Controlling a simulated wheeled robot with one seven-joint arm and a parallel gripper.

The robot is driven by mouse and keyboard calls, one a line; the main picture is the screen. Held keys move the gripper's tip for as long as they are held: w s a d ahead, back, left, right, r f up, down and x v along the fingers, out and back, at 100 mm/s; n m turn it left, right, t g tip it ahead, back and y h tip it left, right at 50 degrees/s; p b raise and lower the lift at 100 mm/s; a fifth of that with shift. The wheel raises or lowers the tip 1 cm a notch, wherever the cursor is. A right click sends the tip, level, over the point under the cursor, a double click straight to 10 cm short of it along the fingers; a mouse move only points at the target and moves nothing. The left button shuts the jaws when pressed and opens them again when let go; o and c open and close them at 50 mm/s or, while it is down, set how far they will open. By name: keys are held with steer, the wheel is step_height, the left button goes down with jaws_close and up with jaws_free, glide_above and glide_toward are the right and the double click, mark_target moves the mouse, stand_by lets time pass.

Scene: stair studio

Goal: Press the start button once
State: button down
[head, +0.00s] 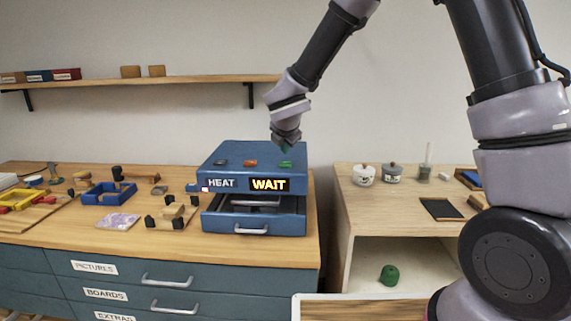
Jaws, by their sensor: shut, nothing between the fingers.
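A blue machine (228,154) labelled HEAT stands on the workbench, and its lit display (269,184) reads WAIT. Its top carries a dark button (221,162), a red-orange button (250,163) and a green button (286,164). No lettering that marks the start button can be read. My gripper (286,148) points down over the right part of the top, just above the green button. It is shut and empty. I cannot tell whether its tips touch anything. The machine's front drawer (225,223) is pulled partly out.
On the workbench (60,238), left of the machine, lie a blue tray (104,203), wooden blocks and tools. A wall shelf (180,79) runs behind. To the right, a wooden cabinet (385,215) bears two small pots and a dark pad (441,209).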

mark_target(285, 164)
steer(key=shift+r, duration=1.9)
